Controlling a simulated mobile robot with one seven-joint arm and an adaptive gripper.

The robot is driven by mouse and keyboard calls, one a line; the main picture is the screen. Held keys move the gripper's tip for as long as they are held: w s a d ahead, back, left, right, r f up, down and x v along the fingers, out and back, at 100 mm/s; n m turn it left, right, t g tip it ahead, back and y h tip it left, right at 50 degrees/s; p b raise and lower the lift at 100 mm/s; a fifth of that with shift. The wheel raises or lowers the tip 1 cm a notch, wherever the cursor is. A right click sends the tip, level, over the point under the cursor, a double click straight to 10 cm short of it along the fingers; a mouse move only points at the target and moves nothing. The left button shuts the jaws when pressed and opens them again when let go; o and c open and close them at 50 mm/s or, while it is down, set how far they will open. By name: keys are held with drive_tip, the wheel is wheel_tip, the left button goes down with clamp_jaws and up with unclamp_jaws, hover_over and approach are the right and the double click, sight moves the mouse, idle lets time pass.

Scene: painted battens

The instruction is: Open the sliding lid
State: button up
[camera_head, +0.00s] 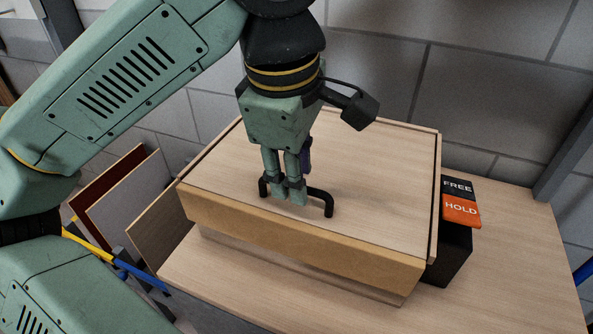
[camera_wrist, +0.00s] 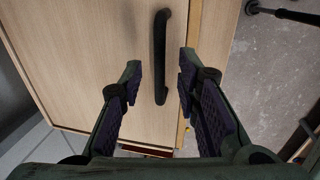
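The sliding lid (camera_head: 375,185) is a pale wooden panel on top of a wooden box (camera_head: 290,246). It lies flat, with thin dark gaps along its right and back edges. A black bar handle (camera_head: 328,203) stands on the lid near its front edge. My gripper (camera_head: 284,190) points down at the handle, and its fingers hide the handle's middle in the head view. In the wrist view my gripper (camera_wrist: 160,65) is open, with the handle (camera_wrist: 160,30) between its two fingers. Gaps show on both sides of the handle there.
The box stands on a wooden bench (camera_head: 510,240). A black block (camera_head: 452,255) with a sign (camera_head: 460,202) reading FREE and HOLD is close to the box's right side. Several boards (camera_head: 125,200) lean at the left. A grey block wall is behind.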

drive_tip(key=shift+w+d+f, duration=0.1)
drive_tip(key=shift+f, duration=0.45)
clamp_jaws()
idle(0.5)
